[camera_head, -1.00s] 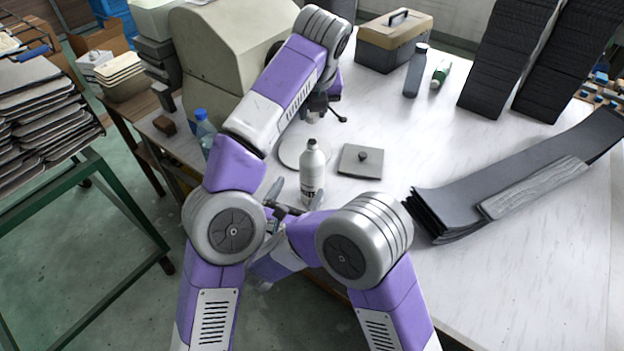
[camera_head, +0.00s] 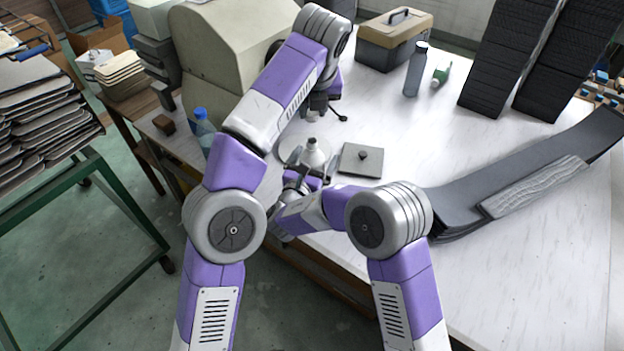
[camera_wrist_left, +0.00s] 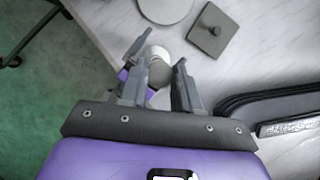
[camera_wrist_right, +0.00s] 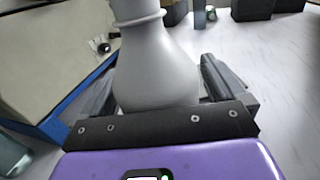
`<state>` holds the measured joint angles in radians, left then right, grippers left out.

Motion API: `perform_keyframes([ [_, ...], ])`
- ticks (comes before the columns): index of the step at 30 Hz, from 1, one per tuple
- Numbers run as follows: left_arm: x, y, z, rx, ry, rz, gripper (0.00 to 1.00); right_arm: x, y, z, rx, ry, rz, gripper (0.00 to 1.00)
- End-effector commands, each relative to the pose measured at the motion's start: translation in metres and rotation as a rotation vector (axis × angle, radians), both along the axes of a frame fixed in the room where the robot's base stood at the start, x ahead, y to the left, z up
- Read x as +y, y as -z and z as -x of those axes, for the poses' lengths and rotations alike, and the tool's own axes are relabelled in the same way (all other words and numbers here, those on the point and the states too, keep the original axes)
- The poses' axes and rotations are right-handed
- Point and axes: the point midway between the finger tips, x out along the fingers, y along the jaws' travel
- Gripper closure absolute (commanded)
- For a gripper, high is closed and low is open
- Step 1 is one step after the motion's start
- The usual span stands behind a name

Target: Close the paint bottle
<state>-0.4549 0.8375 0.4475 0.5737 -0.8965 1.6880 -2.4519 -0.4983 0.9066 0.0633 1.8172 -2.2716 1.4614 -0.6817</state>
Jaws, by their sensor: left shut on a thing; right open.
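The white paint bottle (camera_head: 312,155) stands upright on the table, its lower part hidden by my right gripper in the head view. The right wrist view shows its sloping shoulder and ringed neck close up (camera_wrist_right: 155,70). My right gripper (camera_head: 300,180) is open, with its fingers on either side of the bottle. My left gripper (camera_head: 315,112) is above and behind the bottle in the head view. In the left wrist view its fingers (camera_wrist_left: 158,75) are shut on a small grey round thing, which looks like the cap (camera_wrist_left: 159,73).
A round plate (camera_head: 288,150) lies behind the bottle, and a square plate with a knob (camera_head: 361,170) to its right. A large beige machine (camera_head: 222,60) and a blue-capped bottle (camera_head: 205,135) are at left. Stacked dark panels (camera_head: 470,200) lie at right.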

Motion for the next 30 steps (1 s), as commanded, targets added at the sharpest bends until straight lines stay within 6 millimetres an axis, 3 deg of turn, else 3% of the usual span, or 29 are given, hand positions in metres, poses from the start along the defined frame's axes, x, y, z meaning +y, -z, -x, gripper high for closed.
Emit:
perform_keyframes([
  [4,0.0,0.0,0.0,0.0,0.0,0.0,0.96,0.0,0.0,0.0,0.0,0.0,0.0,0.06],
  [19,0.0,0.0,0.0,0.0,0.0,0.0,0.96,0.0,0.0,0.0,0.0,0.0,0.0,0.82],
  [30,0.001,0.021,-0.001,-0.002,0.001,-0.004,0.96,0.0,0.0,0.0,0.0,0.0,-0.001,0.83],
])
